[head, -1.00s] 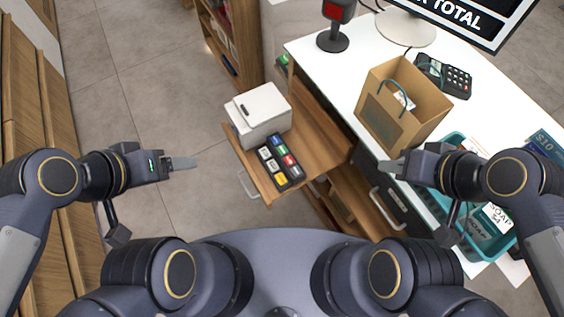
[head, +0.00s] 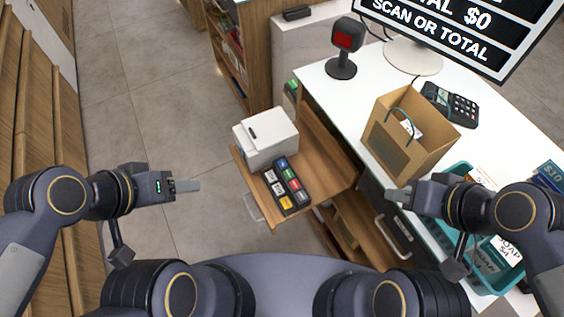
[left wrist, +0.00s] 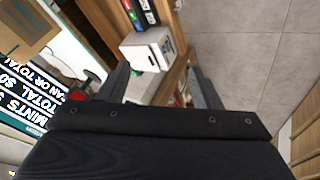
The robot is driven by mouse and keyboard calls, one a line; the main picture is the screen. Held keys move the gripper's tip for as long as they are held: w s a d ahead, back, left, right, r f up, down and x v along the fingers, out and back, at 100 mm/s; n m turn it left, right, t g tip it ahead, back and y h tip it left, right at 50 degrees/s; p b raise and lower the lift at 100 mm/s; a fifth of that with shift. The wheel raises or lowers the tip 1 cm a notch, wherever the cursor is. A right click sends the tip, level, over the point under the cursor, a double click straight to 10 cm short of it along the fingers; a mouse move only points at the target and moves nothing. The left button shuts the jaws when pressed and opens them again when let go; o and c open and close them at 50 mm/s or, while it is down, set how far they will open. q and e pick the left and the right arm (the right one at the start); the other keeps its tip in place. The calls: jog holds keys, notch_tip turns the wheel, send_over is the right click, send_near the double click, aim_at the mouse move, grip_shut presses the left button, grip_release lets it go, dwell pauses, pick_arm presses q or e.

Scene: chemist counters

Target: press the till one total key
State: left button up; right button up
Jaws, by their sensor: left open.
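The till keypad (head: 287,185) is a black block with several coloured keys, including white, blue, green, red and yellow ones. It lies on a wooden pull-out shelf (head: 325,180) beside a white printer-like box (head: 265,138). The key labels are too small to read. My left gripper (head: 190,186) is left of the shelf, over the floor and apart from the keypad. In the left wrist view its two fingers (left wrist: 160,88) are spread with nothing between them, and the keypad (left wrist: 140,12) shows at the top. My right gripper (head: 400,194) is by the counter near the paper bag; its opening is unclear.
A brown paper bag (head: 408,135), card terminal (head: 450,104), scanner (head: 344,50) and screen (head: 465,28) reading "SCAN OR TOTAL" stand on the white counter (head: 320,80). A teal basket (head: 440,225) holds soap boxes. Floor left of the shelf is free.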

pick_arm(q)
grip_shut()
dwell(1.4)
